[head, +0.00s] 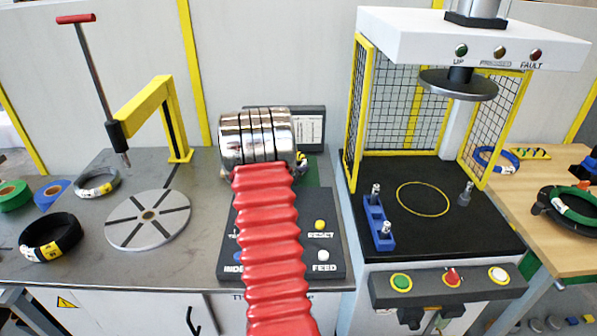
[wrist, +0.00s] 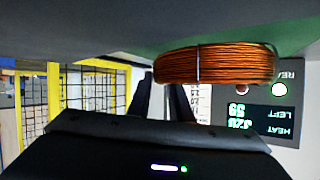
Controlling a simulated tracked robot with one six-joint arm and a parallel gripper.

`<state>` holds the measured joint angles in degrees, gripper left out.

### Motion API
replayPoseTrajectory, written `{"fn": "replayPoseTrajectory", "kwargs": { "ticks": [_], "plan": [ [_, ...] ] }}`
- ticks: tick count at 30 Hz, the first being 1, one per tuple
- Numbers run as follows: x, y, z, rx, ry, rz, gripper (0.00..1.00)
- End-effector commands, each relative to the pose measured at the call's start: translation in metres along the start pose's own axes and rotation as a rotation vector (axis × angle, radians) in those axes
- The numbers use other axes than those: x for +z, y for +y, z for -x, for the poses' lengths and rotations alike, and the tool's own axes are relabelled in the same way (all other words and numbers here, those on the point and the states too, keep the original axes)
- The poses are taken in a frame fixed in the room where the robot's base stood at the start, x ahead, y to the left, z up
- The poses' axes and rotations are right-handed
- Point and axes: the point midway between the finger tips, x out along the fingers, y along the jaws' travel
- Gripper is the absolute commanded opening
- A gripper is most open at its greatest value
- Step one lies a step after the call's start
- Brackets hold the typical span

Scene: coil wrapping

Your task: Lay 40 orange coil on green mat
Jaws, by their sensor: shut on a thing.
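In the wrist view, which looks upside down, an orange-copper wire coil (wrist: 225,66) with a pale tie around it sits at the dark fingertips of my gripper (wrist: 170,85). My gripper is shut on the coil's edge. The green mat (wrist: 293,32) shows right beside the coil; whether the coil touches it I cannot tell. In the head view my red sleeve and chrome wrist hide the gripper and most of the coil. Only a sliver of the green mat (head: 312,174) shows there. No number is readable on the coil.
A dark control panel (head: 322,262) with buttons lies in front. To the left are a slotted disc (head: 148,220), a yellow post (head: 165,110), a black coil (head: 50,238) and a grey coil (head: 96,184). A caged press (head: 435,195) stands right, beside a wooden bench (head: 540,180) with more coils.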

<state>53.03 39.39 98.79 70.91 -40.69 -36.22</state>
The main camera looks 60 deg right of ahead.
Motion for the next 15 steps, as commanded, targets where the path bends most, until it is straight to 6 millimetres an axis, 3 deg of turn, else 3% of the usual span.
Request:
{"fn": "replayPoseTrajectory", "kwargs": {
  "ticks": [11,12,15],
  "plan": [
    [0.010,0.001,-0.006,-0.002,0.005,-0.004,0.00],
    [0.013,0.002,-0.006,0.000,0.000,0.000,0.19],
    [0.013,0.002,-0.006,-0.001,0.000,0.000,0.26]
  ]
}}
